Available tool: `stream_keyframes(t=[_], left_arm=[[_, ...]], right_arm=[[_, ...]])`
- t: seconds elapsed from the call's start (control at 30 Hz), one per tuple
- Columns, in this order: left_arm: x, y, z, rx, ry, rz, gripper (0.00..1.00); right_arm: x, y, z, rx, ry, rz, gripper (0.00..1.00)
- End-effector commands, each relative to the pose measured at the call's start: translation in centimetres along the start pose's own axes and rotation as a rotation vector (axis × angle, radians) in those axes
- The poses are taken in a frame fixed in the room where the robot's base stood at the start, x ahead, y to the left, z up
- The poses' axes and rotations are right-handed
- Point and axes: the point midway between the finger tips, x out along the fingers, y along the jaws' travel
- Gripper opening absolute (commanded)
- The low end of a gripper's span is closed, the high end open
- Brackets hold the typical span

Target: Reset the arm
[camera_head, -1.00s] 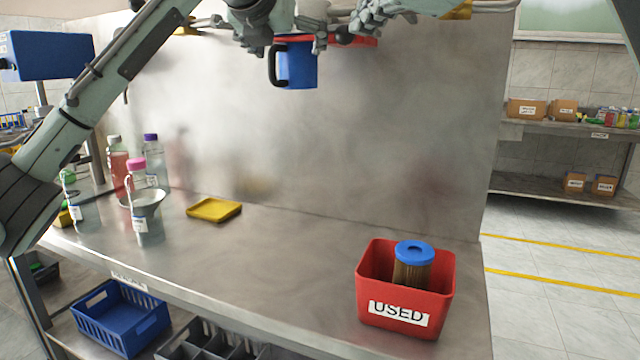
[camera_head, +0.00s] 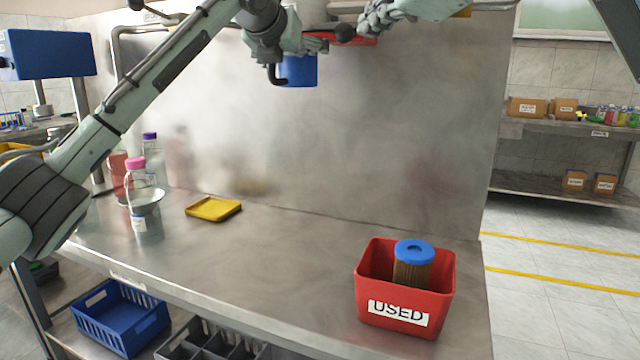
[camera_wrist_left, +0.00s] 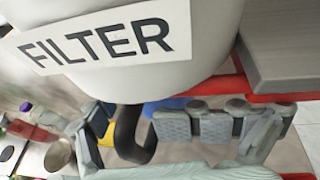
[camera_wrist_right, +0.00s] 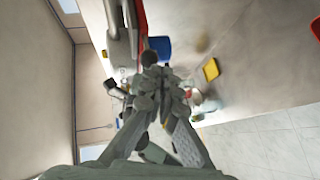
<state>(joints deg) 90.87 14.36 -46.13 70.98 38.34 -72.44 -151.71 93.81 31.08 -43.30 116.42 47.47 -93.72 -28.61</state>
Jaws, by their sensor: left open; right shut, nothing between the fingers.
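My left gripper (camera_head: 305,46) is open, high up in front of the back panel. It overlaps the upper part of a blue jug (camera_head: 302,71) with a black handle. In the left wrist view the open fingers (camera_wrist_left: 165,125) lie on either side of the black handle (camera_wrist_left: 130,138) from that angle; I cannot tell whether they touch it. My right gripper (camera_head: 372,22) is shut and empty, to the right of the left one. In the right wrist view its closed fingers (camera_wrist_right: 152,65) show close to the blue jug (camera_wrist_right: 160,46).
A white container labelled FILTER (camera_wrist_left: 180,70) is close above the left gripper. On the bench are a yellow tray (camera_head: 213,209), bottles with a metal cup (camera_head: 146,216) at left, and a red USED bin (camera_head: 362,290) holding a blue-topped filter. The bench middle is clear.

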Motion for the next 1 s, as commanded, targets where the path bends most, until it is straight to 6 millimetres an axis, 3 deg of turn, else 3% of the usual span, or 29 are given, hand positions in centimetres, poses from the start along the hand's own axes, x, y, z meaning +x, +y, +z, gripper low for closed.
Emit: stream_keyframes(t=[0.17, 0.33, 0.93, 1.0], left_arm=[[0.2, 0.2, -0.3, -0.001, 0.006, 0.005, 0.88], [0.0, 0.2, -0.3, 0.000, 0.005, 0.004, 0.88], [-12.4, 0.0, 0.0, 0.003, -0.002, 0.000, 0.88], [-10.1, -0.1, -0.2, -0.002, 0.007, -0.002, 0.88]], right_arm=[[-0.8, -0.3, -0.7, -0.002, 0.002, 0.002, 0.00], [-3.0, -1.2, -2.4, -0.005, 0.005, 0.004, 0.00], [-2.7, -1.2, -2.0, 0.000, 0.000, 0.001, 0.00], [-2.7, -1.2, -2.0, 0.000, 0.000, 0.001, 0.00]])
